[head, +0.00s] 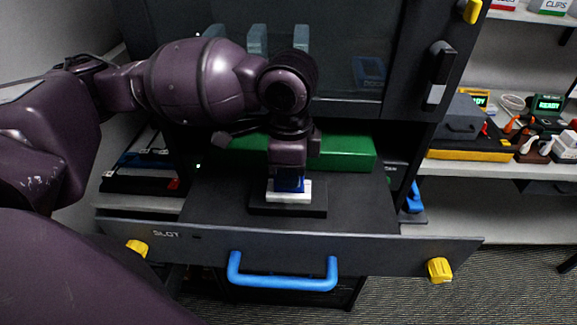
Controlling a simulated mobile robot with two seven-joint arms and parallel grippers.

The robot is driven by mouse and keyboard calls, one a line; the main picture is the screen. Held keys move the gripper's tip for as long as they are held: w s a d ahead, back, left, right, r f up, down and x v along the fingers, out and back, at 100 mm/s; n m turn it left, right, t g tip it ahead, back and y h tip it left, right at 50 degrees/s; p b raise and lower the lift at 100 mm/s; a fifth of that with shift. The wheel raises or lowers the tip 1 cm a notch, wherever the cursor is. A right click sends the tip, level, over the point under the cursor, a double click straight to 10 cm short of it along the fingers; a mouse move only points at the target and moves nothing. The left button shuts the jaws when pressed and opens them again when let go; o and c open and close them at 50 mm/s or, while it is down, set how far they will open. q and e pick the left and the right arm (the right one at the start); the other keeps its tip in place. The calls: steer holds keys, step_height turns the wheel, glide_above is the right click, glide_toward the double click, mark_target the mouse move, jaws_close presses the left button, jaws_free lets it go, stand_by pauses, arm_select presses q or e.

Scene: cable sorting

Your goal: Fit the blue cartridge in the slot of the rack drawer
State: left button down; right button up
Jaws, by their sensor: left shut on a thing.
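The rack drawer (350,220) is pulled out, with a blue handle (283,283) and the word SLOT on its front. A black block with a white top piece (302,193) stands in the drawer. My left gripper (289,180) points down over it, shut on the blue cartridge (291,184). The cartridge's lower end is at the white piece; I cannot tell how deep it sits. The fingers hide part of the cartridge. My right gripper is not in view.
A green box (345,153) lies behind the block. Yellow knobs (439,269) sit on the drawer front. Shelves with devices (470,138) stand at the right. The drawer floor around the block is clear.

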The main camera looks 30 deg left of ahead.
arm_select(q)
steer(key=shift+f, duration=0.1)
stand_by(0.3)
steer(key=c, duration=1)
jaws_free()
steer(key=shift+o, duration=0.7)
steer(key=o, duration=0.4)
